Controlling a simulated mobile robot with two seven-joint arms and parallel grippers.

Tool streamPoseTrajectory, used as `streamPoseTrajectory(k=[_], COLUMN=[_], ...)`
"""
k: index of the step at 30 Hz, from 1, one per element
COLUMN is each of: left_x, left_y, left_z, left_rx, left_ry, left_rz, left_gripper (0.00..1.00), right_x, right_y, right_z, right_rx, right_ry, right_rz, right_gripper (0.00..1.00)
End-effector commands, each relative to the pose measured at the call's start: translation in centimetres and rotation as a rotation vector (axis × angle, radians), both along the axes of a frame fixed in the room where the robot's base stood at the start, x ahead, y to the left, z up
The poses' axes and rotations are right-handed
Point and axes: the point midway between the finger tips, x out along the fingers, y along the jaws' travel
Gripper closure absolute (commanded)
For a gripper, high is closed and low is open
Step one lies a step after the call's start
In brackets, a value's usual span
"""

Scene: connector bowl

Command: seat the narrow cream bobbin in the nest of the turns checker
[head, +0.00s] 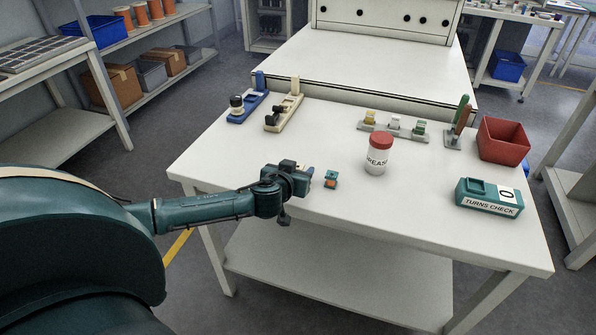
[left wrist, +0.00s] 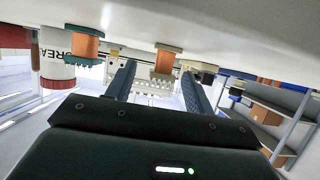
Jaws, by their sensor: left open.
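A cream bobbin wound with orange (left wrist: 165,62) shows between the fingers of my left gripper (left wrist: 158,72) in the left wrist view, which looks upside down. I cannot tell how deep it is between them. In the head view my left gripper (head: 303,178) is low over the table's left front part and hides this bobbin. It is open, and no grip shows. A teal bobbin with orange winding (head: 331,179) stands just right of it; it also shows in the left wrist view (left wrist: 84,46). The teal turns checker (head: 489,203) lies at the table's right, its dark recess at upper left.
A grease jar with a red lid (head: 377,158) stands mid-table. Behind are a blue fixture (head: 250,107), a cream fixture (head: 285,113), a row of small coloured pieces (head: 394,127) and a tool stand (head: 455,138). A red bin (head: 503,142) stands at right. The front middle is clear.

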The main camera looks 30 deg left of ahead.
Motion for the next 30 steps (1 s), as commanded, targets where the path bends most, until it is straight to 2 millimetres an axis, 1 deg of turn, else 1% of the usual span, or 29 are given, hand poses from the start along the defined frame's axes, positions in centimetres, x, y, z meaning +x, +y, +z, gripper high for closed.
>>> streamPoseTrajectory(k=[1,3,7,10,17,30], left_x=[0.8,1.6,2.8,3.3,3.3,3.3], left_y=[0.3,0.7,0.9,1.0,1.0,1.1], left_z=[-0.2,-0.6,-1.3,-1.5,-1.6,-1.5], left_rx=[0.002,0.002,0.000,0.000,0.000,0.000], left_ry=[-0.001,-0.003,-0.001,0.000,0.000,0.000], left_rz=[0.002,0.001,0.002,0.001,0.000,0.001], left_gripper=[0.47,0.47,0.47,0.47,0.47,0.82], right_x=[0.1,0.1,0.1,0.2,0.2,0.0], right_y=[0.0,0.0,0.0,0.0,0.1,0.1], right_z=[0.1,0.2,0.1,0.1,0.1,0.0], right_rx=[0.000,0.000,0.001,0.002,0.003,-0.003], right_ry=[-0.001,-0.002,-0.002,-0.002,-0.002,-0.001], right_rz=[-0.002,-0.003,-0.005,-0.006,-0.005,0.004], right_gripper=[0.64,0.64,0.64,0.64,0.64,0.64])
